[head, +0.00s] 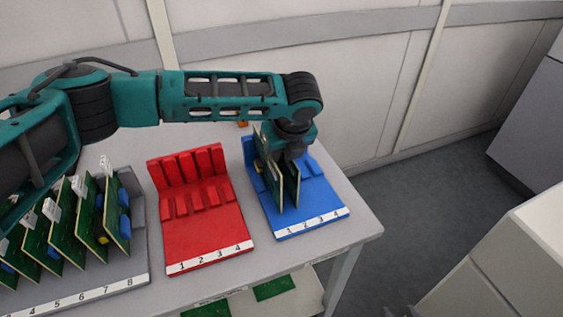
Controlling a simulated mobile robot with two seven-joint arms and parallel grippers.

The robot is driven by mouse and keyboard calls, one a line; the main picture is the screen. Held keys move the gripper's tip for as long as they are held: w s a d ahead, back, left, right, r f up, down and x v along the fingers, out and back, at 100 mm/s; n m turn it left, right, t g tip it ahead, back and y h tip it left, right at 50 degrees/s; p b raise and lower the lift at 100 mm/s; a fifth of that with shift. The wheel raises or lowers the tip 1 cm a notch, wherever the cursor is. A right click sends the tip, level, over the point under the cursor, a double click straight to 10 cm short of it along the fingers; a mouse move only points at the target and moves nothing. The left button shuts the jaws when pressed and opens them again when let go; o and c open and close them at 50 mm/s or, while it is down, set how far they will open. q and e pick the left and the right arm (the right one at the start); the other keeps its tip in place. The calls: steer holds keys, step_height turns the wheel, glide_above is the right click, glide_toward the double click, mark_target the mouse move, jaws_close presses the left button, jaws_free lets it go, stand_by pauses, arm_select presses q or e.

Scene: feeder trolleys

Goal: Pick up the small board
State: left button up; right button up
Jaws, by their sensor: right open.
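Two green boards stand upright in the blue rack (318,212), towards its left slots. One is the left board (268,172) and the other is the right board (291,186). I cannot tell which is the small board. My left gripper (293,153) points down from above at the top of these boards. Its fingertips are hidden, so I cannot tell whether it touches or holds a board.
A red rack (208,230), empty, stands left of the blue rack. A grey rack (135,277) with several green boards is at the far left. All stand on the trolley top (355,233). Green boards lie on a lower shelf (310,293).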

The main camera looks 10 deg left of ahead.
arm_select(q)
jaws_close()
stand_by(0.4)
steer(key=shift+r+b, duration=0.1)
steer(key=shift+b, duration=0.45)
step_height(320, 180, up, 20)
steer(key=p, duration=0.2)
steer(key=shift+r, duration=0.2)
